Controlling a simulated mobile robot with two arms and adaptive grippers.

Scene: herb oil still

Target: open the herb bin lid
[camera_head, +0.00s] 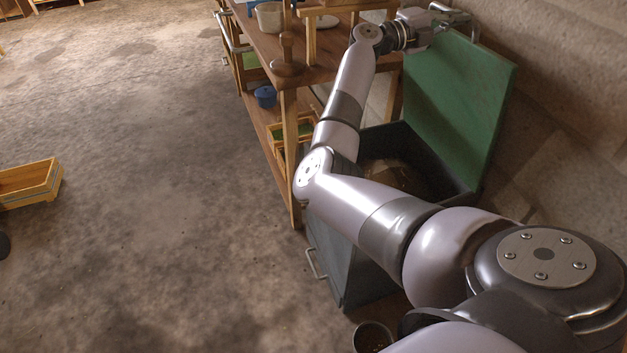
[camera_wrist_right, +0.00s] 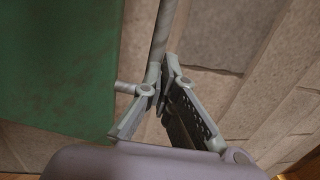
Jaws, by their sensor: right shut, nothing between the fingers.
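The herb bin (camera_head: 345,265) is a dark grey box beside the wooden shelf, with some brownish material visible inside. Its green lid (camera_head: 455,100) stands raised, tilted up toward the stone wall, and the bin's mouth is open. The lid also shows in the right wrist view (camera_wrist_right: 55,65). A grey metal bar (camera_wrist_right: 162,40), apparently the lid's handle, runs up from the fingertips there. My right gripper (camera_head: 447,14) is at the top edge of the lid. Its fingers (camera_wrist_right: 162,88) are shut beside the bar, with nothing between them. My left gripper is not in view.
A wooden shelf (camera_head: 288,110) with pots and trays stands left of the bin. A small dark cup (camera_head: 372,337) is at the bottom, near the bin. A wooden crate (camera_head: 30,183) lies far left. The floor between is clear. The stone wall (camera_head: 570,60) is close behind the lid.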

